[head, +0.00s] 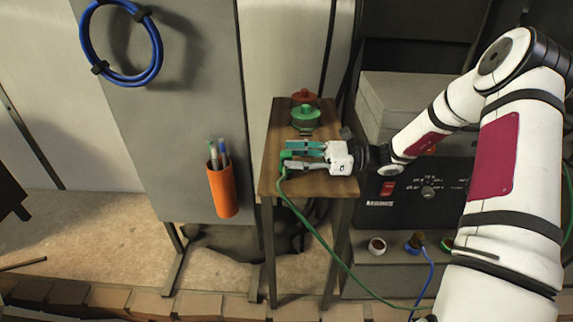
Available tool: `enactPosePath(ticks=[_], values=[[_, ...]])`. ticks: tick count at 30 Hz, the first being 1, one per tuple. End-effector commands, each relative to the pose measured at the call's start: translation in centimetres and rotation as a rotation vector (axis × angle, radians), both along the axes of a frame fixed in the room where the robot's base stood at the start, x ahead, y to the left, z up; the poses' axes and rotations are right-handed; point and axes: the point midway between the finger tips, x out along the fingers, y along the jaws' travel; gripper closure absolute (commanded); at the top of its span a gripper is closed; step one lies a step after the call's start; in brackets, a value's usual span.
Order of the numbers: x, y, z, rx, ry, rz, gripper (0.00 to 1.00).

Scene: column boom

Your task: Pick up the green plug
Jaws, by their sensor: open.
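The green plug (285,156) is at the left front of the small wooden table, with a green cable (318,238) running from it down to the right. My gripper (290,155) reaches in from the right, low over the tabletop, its fingers pointing left. The fingers are open, and the plug is at their tips. The fingers hide part of the plug, so I cannot tell whether they touch it.
A green round knobbed thing (305,116) and a red one (304,96) stand at the back of the wooden table (267,150). An orange cup with pens (222,190) hangs left on a grey panel. A black control box (445,190) stands right.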

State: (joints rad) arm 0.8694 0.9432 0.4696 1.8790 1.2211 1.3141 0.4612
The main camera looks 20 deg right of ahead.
Motion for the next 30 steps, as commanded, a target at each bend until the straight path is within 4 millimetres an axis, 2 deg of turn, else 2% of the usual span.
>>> enactPosePath(ticks=[1,5,12,18,30], values=[[0.2,0.8,0.0,0.001,0.001,0.003,0.51],[0.8,2.1,0.0,0.0,0.001,0.001,0.51],[0.8,2.3,0.0,0.0,0.001,0.0,0.53],[0.8,2.2,0.0,0.0,0.001,0.0,0.98],[0.8,2.2,0.2,0.0,0.0,0.0,1.0]])
